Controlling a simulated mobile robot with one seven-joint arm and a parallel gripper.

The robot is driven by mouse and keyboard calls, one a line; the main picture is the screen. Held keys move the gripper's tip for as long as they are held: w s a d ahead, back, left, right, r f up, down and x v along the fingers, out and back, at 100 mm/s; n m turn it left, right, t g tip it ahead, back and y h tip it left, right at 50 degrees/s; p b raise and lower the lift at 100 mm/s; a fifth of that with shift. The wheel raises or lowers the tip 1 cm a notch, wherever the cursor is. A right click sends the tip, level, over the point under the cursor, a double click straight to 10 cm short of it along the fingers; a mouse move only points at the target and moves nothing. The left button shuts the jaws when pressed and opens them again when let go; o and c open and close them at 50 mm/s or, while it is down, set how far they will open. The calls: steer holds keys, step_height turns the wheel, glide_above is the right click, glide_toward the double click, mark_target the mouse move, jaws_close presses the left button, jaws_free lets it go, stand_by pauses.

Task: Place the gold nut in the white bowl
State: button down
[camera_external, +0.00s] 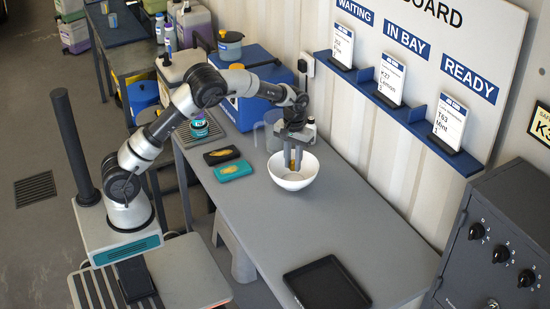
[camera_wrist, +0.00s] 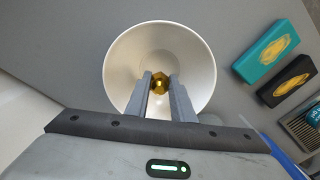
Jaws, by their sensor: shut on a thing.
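The gold nut (camera_wrist: 159,84) is between the two fingertips of my gripper (camera_wrist: 160,82), which is shut on it. The white bowl (camera_external: 293,181) stands upright on the grey table. In the external view my gripper (camera_external: 293,163) points down over the bowl, with its fingertips at about rim height or just inside. In the wrist view the bowl (camera_wrist: 122,60) surrounds the nut and fingertips. I cannot tell whether the nut touches the bowl's bottom. The fingers partly hide the nut in the external view.
A teal box (camera_external: 233,171) and a black box (camera_external: 221,155) lie left of the bowl. A clear jug (camera_external: 271,131) stands close behind it. A black tray (camera_external: 327,285) lies at the table's front. The table between bowl and tray is clear. A card shelf (camera_external: 400,110) runs along the wall.

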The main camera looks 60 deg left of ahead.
mark_target(293, 162)
steer(key=shift+f, duration=0.1)
steer(key=c, duration=1.5)
jaws_free()
steer(key=shift+o, duration=0.2)
step_height(293, 162, up, 7)
steer(key=p, duration=0.4)
steer(key=shift+p, duration=0.4)
